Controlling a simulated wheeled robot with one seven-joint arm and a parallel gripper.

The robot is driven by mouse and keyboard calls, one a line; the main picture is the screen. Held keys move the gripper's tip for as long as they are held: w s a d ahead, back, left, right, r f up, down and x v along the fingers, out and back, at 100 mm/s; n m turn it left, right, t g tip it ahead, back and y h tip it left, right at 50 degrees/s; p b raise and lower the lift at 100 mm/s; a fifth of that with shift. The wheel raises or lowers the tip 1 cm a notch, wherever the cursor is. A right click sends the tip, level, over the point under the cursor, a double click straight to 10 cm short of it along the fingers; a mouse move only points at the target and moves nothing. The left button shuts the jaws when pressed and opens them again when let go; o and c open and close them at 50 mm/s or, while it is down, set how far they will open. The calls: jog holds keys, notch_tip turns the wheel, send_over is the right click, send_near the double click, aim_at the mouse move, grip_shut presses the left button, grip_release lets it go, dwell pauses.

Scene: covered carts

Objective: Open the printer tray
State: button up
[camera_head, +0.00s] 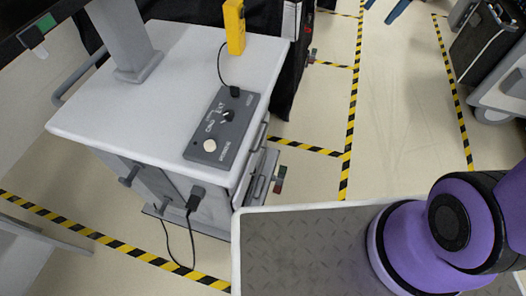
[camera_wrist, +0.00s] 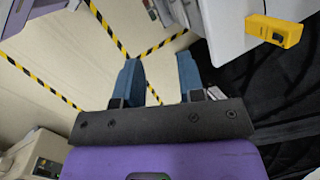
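In the head view a white cart (camera_head: 165,85) stands at the left. On its right side, below the top, is a grey handled or drawer-like part (camera_head: 262,178); I cannot tell for sure whether this is the printer tray. My gripper (camera_wrist: 159,78) shows in the wrist view, with its two blue fingers apart and nothing between them. It is over the floor beside a white cart top (camera_wrist: 235,38), not touching it.
A grey control box (camera_head: 222,125) and a yellow handheld device (camera_head: 235,28) sit on the cart top. A cable (camera_head: 166,245) hangs at its front. Dark draped cloth (camera_wrist: 265,95) lies to the right of my gripper. Floor with striped tape (camera_head: 345,170) is open beyond.

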aim_at(263, 160)
jog(key=w+a+f+m+g+y, duration=0.1)
jog(key=w+a+f+m+y, duration=0.35)
jog(key=f, duration=0.65)
jog(key=w+a+f+m+g+y, duration=0.1)
jog(key=w+f+m+y, duration=0.1)
jog(key=w+f+m, duration=0.7)
jog(key=w+a+f+m+y, duration=0.2)
jog(key=w+f+y, duration=0.15)
jog(key=f, duration=0.95)
jog(key=s+a+f+m+t, duration=0.1)
jog(key=s+f+m+t, duration=0.15)
jog(key=f+m, duration=0.65)
jog(key=s+a+f+m+t, duration=0.2)
jog(key=s+f+m, duration=0.15)
jog(key=f, duration=1.15)
jog(key=s+a+f+m+t, duration=0.1)
jog(key=s+f+m+t, duration=0.3)
jog(key=f, duration=0.8)
jog(key=shift+m+g+y, duration=0.3)
jog(key=shift+m+g, duration=0.25)
jog(key=shift+m, duration=0.15)
jog(key=x, duration=0.6)
jog(key=w+x, duration=0.1)
jog(key=x, duration=0.3)
jog(key=shift+f, duration=0.15)
jog(key=shift+s, duration=0.1)
jog(key=shift+d, duration=0.1)
grip_shut()
